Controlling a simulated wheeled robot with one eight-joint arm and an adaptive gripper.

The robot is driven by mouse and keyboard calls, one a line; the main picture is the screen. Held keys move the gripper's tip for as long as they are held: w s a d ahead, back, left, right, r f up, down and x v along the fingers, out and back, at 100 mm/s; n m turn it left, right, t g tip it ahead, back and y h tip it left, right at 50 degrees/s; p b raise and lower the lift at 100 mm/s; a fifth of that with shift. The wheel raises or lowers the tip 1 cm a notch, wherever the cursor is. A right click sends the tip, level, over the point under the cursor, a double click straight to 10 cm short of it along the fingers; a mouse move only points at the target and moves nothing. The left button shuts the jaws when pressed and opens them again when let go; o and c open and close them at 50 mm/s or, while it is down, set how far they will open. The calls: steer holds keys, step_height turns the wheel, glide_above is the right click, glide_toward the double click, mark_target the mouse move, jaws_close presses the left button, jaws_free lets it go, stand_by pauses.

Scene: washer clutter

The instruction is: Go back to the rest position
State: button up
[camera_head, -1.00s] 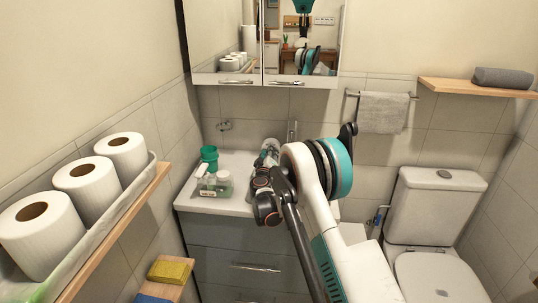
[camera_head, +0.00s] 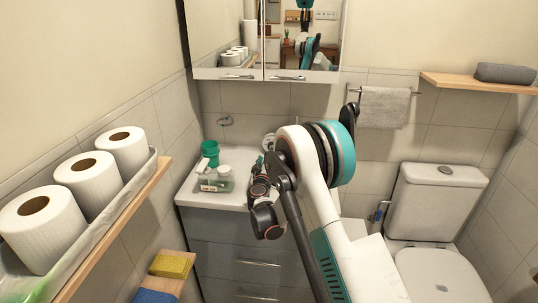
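My arm (camera_head: 322,200) reaches up from the bottom of the head view, in front of the sink cabinet. Its white link and teal-banded joint (camera_head: 338,152) stand over the right side of the counter. Dark, rounded joints of my arm (camera_head: 265,220) hang at the cabinet's front edge. I cannot make out my gripper's fingers; they seem hidden behind the arm. Whether anything is held does not show.
A white counter (camera_head: 185,197) holds a green cup (camera_head: 209,153) and small bottles (camera_head: 216,180). A mirror cabinet (camera_head: 225,35) hangs above. Toilet-paper rolls (camera_head: 88,182) fill a left shelf tray. A toilet (camera_head: 437,215) stands right, below a wooden shelf (camera_head: 465,85).

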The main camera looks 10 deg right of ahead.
steer(key=shift+s, duration=0.2)
steer(key=shift+r, duration=0.15)
